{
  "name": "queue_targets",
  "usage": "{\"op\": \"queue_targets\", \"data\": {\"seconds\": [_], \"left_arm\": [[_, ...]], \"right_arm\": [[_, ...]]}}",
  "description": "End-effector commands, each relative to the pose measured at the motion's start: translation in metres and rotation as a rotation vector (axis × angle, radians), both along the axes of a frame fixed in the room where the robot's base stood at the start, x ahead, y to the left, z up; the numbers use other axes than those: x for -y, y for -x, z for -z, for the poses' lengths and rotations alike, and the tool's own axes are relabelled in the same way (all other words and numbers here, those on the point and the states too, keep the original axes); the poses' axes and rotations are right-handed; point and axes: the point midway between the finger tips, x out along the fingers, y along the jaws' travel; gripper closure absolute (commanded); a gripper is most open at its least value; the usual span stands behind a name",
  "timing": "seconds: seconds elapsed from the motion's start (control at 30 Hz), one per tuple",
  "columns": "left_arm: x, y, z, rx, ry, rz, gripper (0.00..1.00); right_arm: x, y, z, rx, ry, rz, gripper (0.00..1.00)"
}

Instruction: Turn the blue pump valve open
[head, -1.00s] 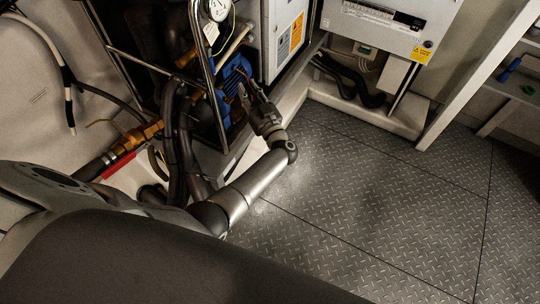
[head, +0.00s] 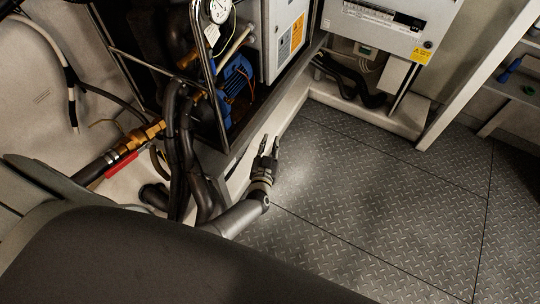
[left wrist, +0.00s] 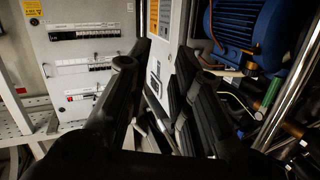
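The blue pump (head: 237,80) sits inside the metal frame at upper middle of the head view. Its finned blue body also fills the upper right of the left wrist view (left wrist: 255,25). I cannot clearly make out a separate blue valve handle; a small blue part (head: 196,97) shows beside the pump, partly behind pipes. My left gripper (head: 270,145) is outside the frame, over its front edge and apart from the pump. Its two dark fingers (left wrist: 155,65) stand apart with nothing between them. My right gripper is in neither view.
A brass valve with a red handle (head: 121,165) is on the pipe at left. Thick black hoses (head: 180,150) and an upright metal rail (head: 212,90) stand before the pump. A white electrical cabinet (head: 385,25) is at the back. The plated floor (head: 380,200) is clear.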

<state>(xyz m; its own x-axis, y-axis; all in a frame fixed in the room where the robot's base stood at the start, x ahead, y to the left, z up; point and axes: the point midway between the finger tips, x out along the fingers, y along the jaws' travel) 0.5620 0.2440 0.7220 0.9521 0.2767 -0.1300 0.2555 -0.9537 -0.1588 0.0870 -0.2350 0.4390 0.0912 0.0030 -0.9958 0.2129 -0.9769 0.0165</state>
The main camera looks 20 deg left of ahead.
Motion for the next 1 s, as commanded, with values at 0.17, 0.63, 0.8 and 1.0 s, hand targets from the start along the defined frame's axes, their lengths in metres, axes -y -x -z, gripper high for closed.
{"op": "queue_targets", "data": {"seconds": [0.17, 0.63, 0.8, 1.0], "left_arm": [[0.008, 0.014, 0.021, -0.058, 0.013, 0.050, 0.78], [0.013, 0.022, 0.033, -0.091, 0.022, 0.076, 0.78], [0.013, 0.023, 0.033, -0.092, 0.022, 0.076, 0.99], [0.029, 0.063, 0.082, -0.237, 0.060, 0.176, 1.00]], "right_arm": [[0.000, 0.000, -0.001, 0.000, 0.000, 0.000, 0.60], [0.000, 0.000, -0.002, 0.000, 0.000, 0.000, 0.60], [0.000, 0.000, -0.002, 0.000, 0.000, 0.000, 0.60], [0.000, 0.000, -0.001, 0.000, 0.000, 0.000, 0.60]]}}
